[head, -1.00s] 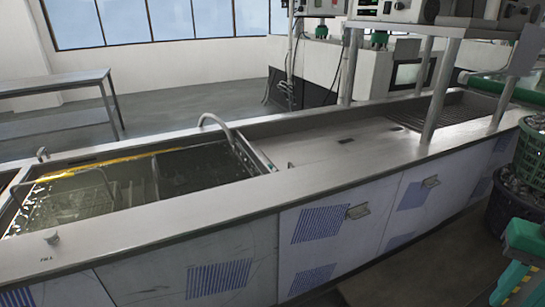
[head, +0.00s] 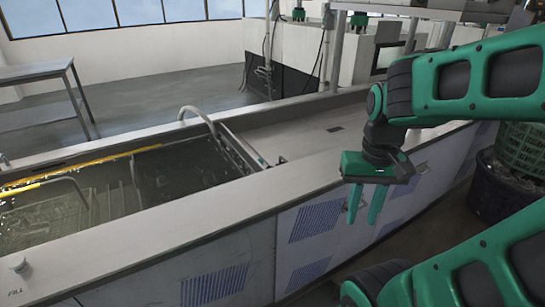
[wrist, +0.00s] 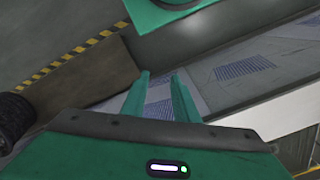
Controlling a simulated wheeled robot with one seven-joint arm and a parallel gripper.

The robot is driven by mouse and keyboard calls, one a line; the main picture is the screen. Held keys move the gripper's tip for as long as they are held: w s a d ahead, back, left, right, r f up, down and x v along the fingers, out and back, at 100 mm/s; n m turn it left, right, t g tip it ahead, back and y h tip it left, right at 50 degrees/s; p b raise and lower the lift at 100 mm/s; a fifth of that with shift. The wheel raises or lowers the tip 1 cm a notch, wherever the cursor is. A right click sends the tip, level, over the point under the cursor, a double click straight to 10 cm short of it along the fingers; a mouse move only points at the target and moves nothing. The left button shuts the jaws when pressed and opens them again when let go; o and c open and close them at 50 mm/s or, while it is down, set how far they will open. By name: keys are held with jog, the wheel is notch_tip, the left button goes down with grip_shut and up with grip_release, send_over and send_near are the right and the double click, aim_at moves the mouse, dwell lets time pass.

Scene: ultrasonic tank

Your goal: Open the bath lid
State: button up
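The steel bath counter (head: 215,205) runs diagonally across the head view. At its left is an open tank (head: 130,185) of murky liquid with wire baskets in it. A curved metal handle (head: 190,111) rises at the tank's far right corner. Right of the tank lies a flat steel panel (head: 300,135) with a small dark slot; I cannot tell for certain whether this is the lid. My gripper (head: 364,205) points down in front of the counter's front face, apart from the tank. In the wrist view my gripper (wrist: 160,95) is open, with nothing between its fingers.
The cabinet front has blue vent patches (head: 315,220). A green basket (head: 520,155) above a dark bin stands at the right. A shelf on posts stands over the counter's far end. A side table (head: 40,75) is at the back left, with open floor beside it.

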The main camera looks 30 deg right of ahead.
jog(key=w+d+r+n, duration=0.1)
jog(key=w+d+r, duration=0.25)
jog(key=w, duration=0.55)
jog(key=n+h, duration=0.2)
jog(key=n, duration=0.4)
send_over(286, 161)
jog(key=a, duration=0.3)
notch_tip(286, 161, down, 7)
jog(key=d+f, duration=0.1)
jog(key=f, duration=0.5)
jog(key=d+f, duration=0.1)
jog(key=f, duration=0.2)
jog(key=shift+w+d+f, duration=0.15)
jog(key=shift+d+f, duration=0.15)
jog(key=shift+f, duration=0.1)
jog(key=shift+c, duration=0.3)
grip_shut()
